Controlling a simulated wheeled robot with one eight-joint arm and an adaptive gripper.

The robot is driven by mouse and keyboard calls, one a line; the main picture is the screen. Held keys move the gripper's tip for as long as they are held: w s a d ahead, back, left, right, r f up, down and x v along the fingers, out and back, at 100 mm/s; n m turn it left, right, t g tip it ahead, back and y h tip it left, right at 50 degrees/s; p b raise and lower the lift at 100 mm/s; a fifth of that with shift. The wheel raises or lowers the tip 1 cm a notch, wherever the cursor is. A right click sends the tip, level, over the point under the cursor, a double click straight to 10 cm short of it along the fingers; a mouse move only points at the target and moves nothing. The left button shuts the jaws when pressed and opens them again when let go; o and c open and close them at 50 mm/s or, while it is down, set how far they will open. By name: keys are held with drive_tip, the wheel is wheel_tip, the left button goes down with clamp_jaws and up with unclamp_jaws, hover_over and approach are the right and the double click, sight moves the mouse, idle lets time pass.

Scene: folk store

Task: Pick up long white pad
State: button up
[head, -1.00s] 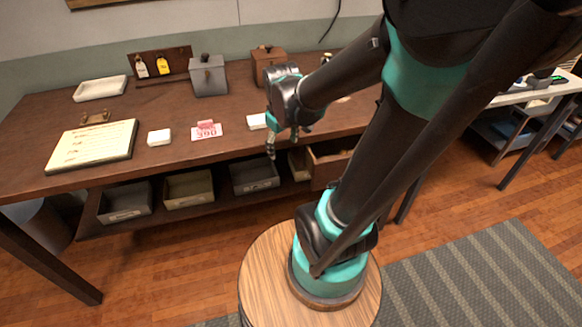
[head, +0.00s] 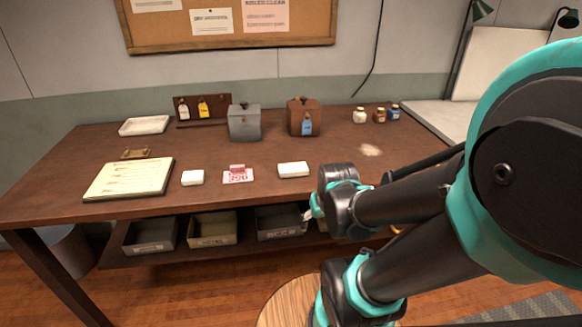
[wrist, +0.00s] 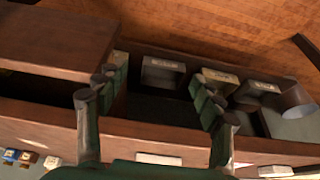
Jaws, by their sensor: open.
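The long white pad (head: 293,169) lies flat near the front edge of the wooden table, right of the pink-and-white card. It also shows at the bottom of the wrist view (wrist: 158,159), beyond the near ends of my fingers. My gripper (wrist: 158,88) is open and empty, its two fingers spread over the table's front edge and the bins below. In the head view my gripper (head: 311,211) is in front of the table edge, a little below and right of the pad. Its fingers are partly hidden by my wrist.
A short white pad (head: 192,178), a card (head: 238,176) and a notebook (head: 130,179) lie left of the long pad. A grey box (head: 244,123) and a brown box (head: 304,116) stand behind. Bins (head: 212,229) sit on the shelf below.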

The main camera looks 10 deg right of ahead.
drive_tip(key=shift+o, duration=0.6)
drive_tip(key=n+g, duration=0.2)
drive_tip(key=n, duration=0.7)
approach(293, 167)
drive_tip(key=s, duration=0.2)
drive_tip(key=s+d+f, duration=0.1)
drive_tip(key=s, duration=0.1)
drive_tip(key=s+d+f, duration=0.1)
drive_tip(key=s, duration=0.1)
drive_tip(key=shift+s+d+f, duration=0.1)
drive_tip(key=shift+d+f, duration=0.05)
drive_tip(key=shift+f, duration=0.1)
drive_tip(key=w+a+r+n+g, duration=0.2)
drive_tip(key=w+r+n, duration=0.65)
drive_tip(key=r, duration=0.25)
drive_tip(key=shift+n, duration=0.25)
wheel_tip(293, 167, down, 17)
drive_tip(key=shift+s+a+r, duration=0.1)
drive_tip(key=shift+s+a, duration=0.05)
drive_tip(key=shift+s, duration=0.05)
drive_tip(key=shift+c, duration=0.6)
drive_tip(key=c, duration=0.8)
